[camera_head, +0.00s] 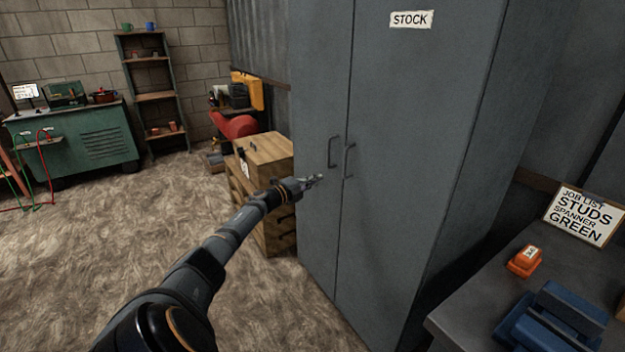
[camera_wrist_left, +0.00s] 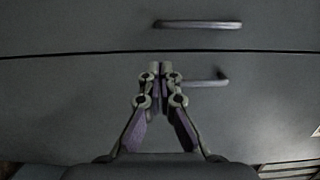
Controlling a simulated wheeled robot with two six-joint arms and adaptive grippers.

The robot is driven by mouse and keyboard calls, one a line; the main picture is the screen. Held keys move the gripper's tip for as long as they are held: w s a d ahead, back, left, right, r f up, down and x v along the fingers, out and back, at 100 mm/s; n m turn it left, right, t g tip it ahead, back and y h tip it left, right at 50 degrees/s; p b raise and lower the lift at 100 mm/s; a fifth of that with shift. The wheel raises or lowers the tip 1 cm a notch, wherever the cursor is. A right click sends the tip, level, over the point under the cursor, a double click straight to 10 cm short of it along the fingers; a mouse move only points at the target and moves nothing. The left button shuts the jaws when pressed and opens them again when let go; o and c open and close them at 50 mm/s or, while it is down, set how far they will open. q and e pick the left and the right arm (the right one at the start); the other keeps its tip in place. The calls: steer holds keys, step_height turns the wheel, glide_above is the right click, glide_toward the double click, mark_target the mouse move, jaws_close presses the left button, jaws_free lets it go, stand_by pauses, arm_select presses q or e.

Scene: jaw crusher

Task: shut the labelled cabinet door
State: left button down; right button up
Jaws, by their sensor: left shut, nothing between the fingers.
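A tall grey cabinet has two doors. The right door (camera_head: 420,130) carries a white STOCK label (camera_head: 411,19) and a bar handle (camera_head: 348,160). The left door (camera_head: 318,70) has a matching handle (camera_head: 332,152). Both doors look flush along the thin dark seam between them. My left gripper (camera_head: 314,180) is shut and empty, just in front of the left door below its handle. In the left wrist view the closed fingertips (camera_wrist_left: 162,68) point toward the seam, with one handle (camera_wrist_left: 198,24) beyond it and the other (camera_wrist_left: 208,80) beside the fingers. Contact cannot be told. My right gripper is not in view.
A wooden crate (camera_head: 265,150) stands close left of the cabinet, behind my left arm. A bench (camera_head: 470,320) at the right holds an orange box (camera_head: 525,261), a blue object (camera_head: 552,318) and a job list sign (camera_head: 584,215).

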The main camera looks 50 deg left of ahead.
arm_select(q)
steer(key=s+a+b, duration=0.2)
steer(key=s+a, duration=0.2)
steer(key=a, duration=0.3)
steer(key=shift+s+a, duration=0.15)
steer(key=shift+a, duration=0.05)
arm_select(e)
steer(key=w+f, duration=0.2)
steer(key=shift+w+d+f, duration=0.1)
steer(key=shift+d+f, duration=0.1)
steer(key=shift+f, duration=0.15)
arm_select(q)
steer(key=shift+f, duration=0.1)
